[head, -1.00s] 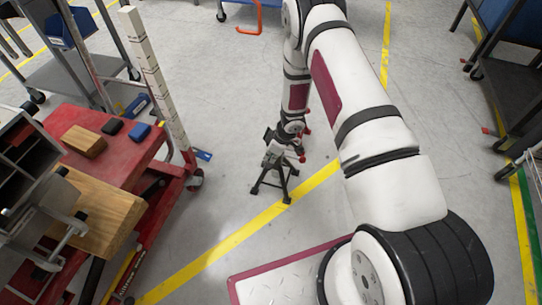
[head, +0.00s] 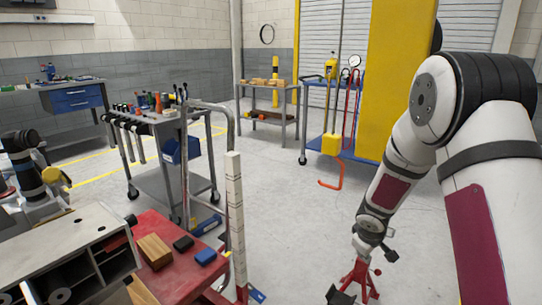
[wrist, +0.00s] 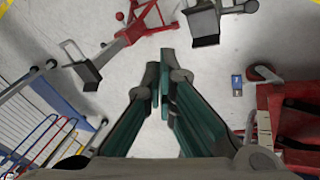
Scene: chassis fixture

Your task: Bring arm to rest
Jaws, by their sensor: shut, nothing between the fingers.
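My arm (head: 392,175) comes in from the right side of the head view and bends downward to its lower end near a red stand (head: 360,277). I cannot clearly make out the gripper there. In the wrist view my gripper (wrist: 163,82) points down over the grey floor. Its two dark green fingers are together with nothing held between them. The red stand's legs and dark pads show just beyond the fingertips in the wrist view (wrist: 130,36); whether they touch cannot be told.
At the lower left are a red cart (head: 170,285) with a wooden block (head: 154,250) and an upright white measuring post (head: 236,215). A grey tool trolley (head: 165,185) stands behind. A yellow panel (head: 395,75) and blue cart (head: 370,155) stand behind my arm.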

